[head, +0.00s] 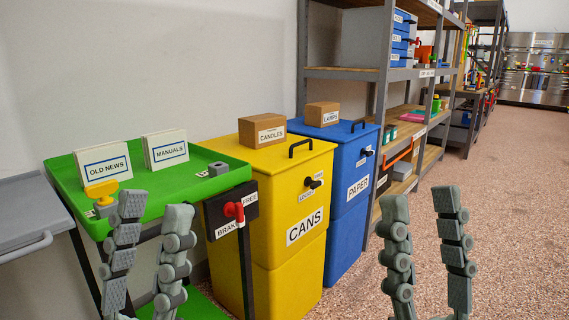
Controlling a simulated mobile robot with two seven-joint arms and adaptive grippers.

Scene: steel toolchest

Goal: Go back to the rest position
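My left gripper (150,225) is in the lower left of the head view, its two segmented fingers upright and apart with nothing between them. It is in front of the green cart (150,205). My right gripper (430,215) is in the lower right, its fingers upright and spread apart, empty, with speckled floor behind it. Both grippers' bases are cut off by the bottom edge of the picture.
The green cart carries OLD NEWS (103,166) and MANUALS (166,149) stacks. A yellow CANS bin (285,205) and a blue PAPER bin (345,185) stand beside it. Shelving (380,90) runs behind. A grey surface (30,208) is far left. Floor (525,210) at right is open.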

